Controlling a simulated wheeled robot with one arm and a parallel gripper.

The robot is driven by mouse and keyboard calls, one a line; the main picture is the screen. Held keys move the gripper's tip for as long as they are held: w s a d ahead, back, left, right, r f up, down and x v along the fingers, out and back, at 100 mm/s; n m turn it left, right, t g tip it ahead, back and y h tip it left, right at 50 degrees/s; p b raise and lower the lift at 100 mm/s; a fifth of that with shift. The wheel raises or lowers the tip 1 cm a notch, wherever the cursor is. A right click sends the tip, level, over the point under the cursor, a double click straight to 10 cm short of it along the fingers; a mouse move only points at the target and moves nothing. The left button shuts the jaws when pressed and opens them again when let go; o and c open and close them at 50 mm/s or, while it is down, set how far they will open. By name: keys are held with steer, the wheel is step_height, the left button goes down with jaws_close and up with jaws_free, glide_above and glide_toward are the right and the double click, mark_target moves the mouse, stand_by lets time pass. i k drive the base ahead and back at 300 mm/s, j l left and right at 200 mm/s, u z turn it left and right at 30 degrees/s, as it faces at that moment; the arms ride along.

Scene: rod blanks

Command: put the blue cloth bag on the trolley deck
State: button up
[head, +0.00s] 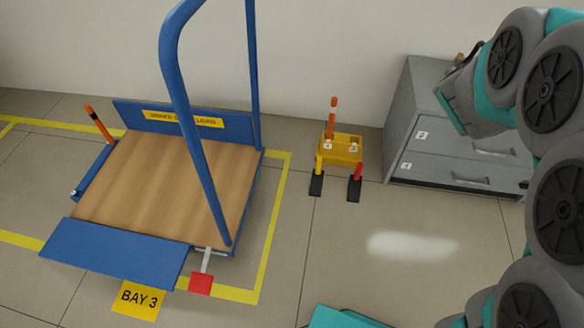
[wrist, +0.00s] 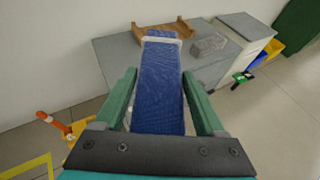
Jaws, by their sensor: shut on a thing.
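The blue cloth bag (wrist: 158,92) is between the two green fingers of my gripper (wrist: 160,78) in the wrist view. My gripper is shut on it, and it reaches out beyond the fingers over the grey cabinet top. I cannot tell whether it touches that top. The trolley deck (head: 165,185) is a bare wooden board at the left of the head view. It has blue edges, a raised back panel and a tall blue handle frame. In the head view my arm is at the right, by the cabinet; the bag does not show there.
The grey drawer cabinet (head: 455,155) stands against the wall. A wooden tray (wrist: 165,30) and a grey block (wrist: 208,45) are on its top. A yellow caddy (head: 340,149) with orange and red posts stands between trolley and cabinet. A blue ramp flap (head: 115,253) and red pedal (head: 201,284) are at the trolley's front.

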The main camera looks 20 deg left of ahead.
mark_target(148, 184)
steer(key=k+l+u, duration=0.15)
steer(key=u, duration=0.25)
steer(key=k+u, duration=0.35)
steer(key=k+l+u, duration=0.1)
steer(key=u, duration=0.3)
steer(key=k+u, duration=0.35)
steer(key=i+j+u, duration=0.2)
steer(key=u, duration=0.15)
steer(key=i+l+z, duration=0.15)
steer(key=i, duration=0.55)
steer(key=i+l, duration=0.2)
